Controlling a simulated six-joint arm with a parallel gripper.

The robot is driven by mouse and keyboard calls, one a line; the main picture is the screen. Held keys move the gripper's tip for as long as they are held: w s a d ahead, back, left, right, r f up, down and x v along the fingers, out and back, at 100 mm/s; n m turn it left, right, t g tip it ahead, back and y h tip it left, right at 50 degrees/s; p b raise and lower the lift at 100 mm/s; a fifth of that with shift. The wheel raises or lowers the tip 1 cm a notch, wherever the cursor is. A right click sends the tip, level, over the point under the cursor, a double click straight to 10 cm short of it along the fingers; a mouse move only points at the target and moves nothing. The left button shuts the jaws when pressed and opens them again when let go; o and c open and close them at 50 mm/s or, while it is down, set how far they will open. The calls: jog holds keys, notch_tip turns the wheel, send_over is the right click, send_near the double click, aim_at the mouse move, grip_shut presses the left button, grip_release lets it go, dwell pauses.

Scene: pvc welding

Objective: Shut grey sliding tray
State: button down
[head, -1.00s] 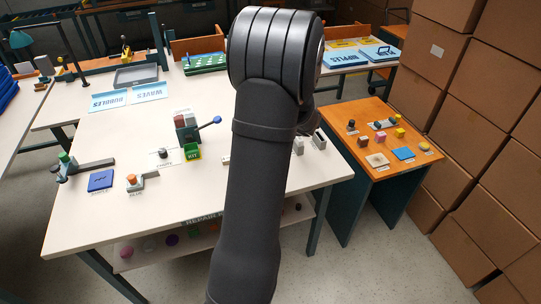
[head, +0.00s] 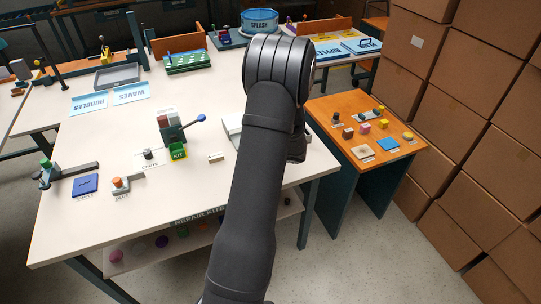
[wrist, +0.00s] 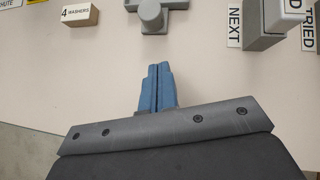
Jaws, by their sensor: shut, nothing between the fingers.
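My gripper (wrist: 159,68) shows in the wrist view with its two blue fingers shut together and empty, above the pale table. Just beyond the fingertips is a grey fixture with a round knob (wrist: 151,14), cut off by the top edge; the fingers look apart from it. I cannot tell whether it belongs to the sliding tray. In the head view a flat grey tray (head: 117,76) lies at the back left, far from my arm. A pale grey box (head: 232,124) is partly hidden behind my arm. My gripper is hidden there.

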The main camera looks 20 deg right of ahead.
jog(key=w, duration=0.1)
jog(key=w+f, duration=0.1)
jog(key=w+a, duration=0.1)
jog(key=shift+w+f, duration=0.15)
jog(key=shift+w, duration=0.2)
jog(key=shift+w+a, duration=0.15)
jog(key=shift+w, duration=0.6)
jog(key=w, duration=0.8)
jog(key=shift+w, duration=0.55)
jog(key=shift+r, duration=0.2)
jog(key=s, duration=0.2)
jog(key=s+d, duration=0.1)
jog(key=s, duration=0.1)
jog(key=shift+s+d+r, duration=0.1)
jog(key=shift+s+d, duration=0.1)
jog(key=shift+s, duration=0.2)
jog(key=v, duration=0.9)
jog(key=shift+s, duration=0.2)
